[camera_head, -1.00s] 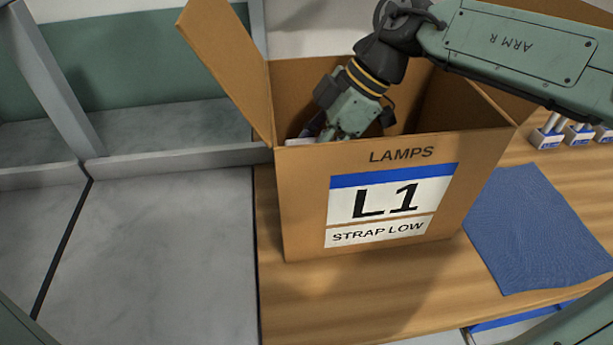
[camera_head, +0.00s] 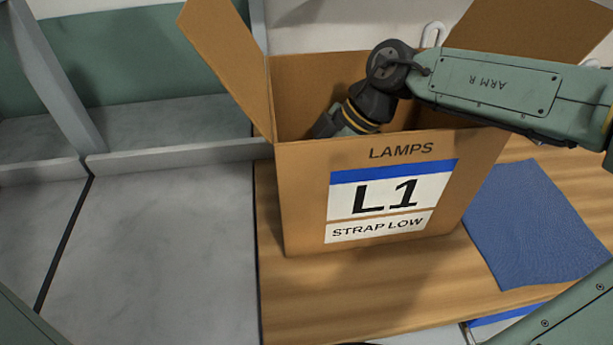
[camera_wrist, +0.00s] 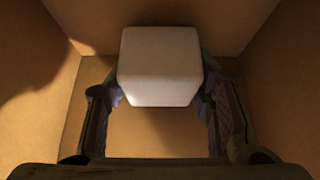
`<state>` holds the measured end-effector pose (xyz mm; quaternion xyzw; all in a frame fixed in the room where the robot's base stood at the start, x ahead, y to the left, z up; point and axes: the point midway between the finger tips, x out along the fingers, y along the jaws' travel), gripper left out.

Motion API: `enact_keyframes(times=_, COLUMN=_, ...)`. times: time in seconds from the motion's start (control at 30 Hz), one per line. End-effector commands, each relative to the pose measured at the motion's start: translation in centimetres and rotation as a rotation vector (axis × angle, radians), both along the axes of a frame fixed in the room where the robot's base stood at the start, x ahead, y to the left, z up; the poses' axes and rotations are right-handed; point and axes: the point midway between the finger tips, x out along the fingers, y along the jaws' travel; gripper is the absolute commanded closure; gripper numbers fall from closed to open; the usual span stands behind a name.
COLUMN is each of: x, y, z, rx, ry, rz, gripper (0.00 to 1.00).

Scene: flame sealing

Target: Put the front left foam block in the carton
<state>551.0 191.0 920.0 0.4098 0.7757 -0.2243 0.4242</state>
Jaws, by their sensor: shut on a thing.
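The carton (camera_head: 290,200), brown with open flaps and a label reading "LAMPS L1 STRAP LOW", stands on the wooden bench. My arm reaches down into it, and the front wall hides my gripper in the head view. In the wrist view my gripper (camera_wrist: 160,88) is shut on a pale foam block (camera_wrist: 160,62), with one finger at each side. Brown carton walls surround the block, and the carton floor shows below it. I cannot tell whether the block touches the floor.
A blue mat (camera_head: 535,225) lies on the wooden bench (camera_head: 390,290) to the right of the carton. A grey surface (camera_head: 150,250) lies to the left. The carton's left flap (camera_head: 228,65) stands up beside my arm.

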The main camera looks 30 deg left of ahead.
Motion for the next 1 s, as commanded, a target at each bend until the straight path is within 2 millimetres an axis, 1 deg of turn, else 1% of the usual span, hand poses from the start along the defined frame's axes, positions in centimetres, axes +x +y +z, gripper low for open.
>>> enact_keyframes(times=0.2, x=-0.02, y=0.02, z=-0.77, rx=0.000, ry=0.000, rz=0.000, gripper=0.68)
enact_keyframes(times=0.3, x=-0.01, y=0.02, z=-0.65, rx=0.000, ry=0.000, rz=0.000, gripper=0.68)
enact_keyframes(times=0.33, x=-0.01, y=0.02, z=-0.65, rx=0.000, ry=0.000, rz=0.000, gripper=0.49)
enact_keyframes(times=0.6, x=-0.01, y=0.01, z=-0.63, rx=0.000, ry=0.000, rz=0.000, gripper=0.31)
enact_keyframes(times=0.87, x=-0.01, y=0.01, z=-0.62, rx=0.000, ry=0.000, rz=0.000, gripper=0.31)
enact_keyframes(times=1.0, x=0.00, y=0.02, z=0.16, rx=0.000, ry=0.000, rz=0.000, gripper=0.31)
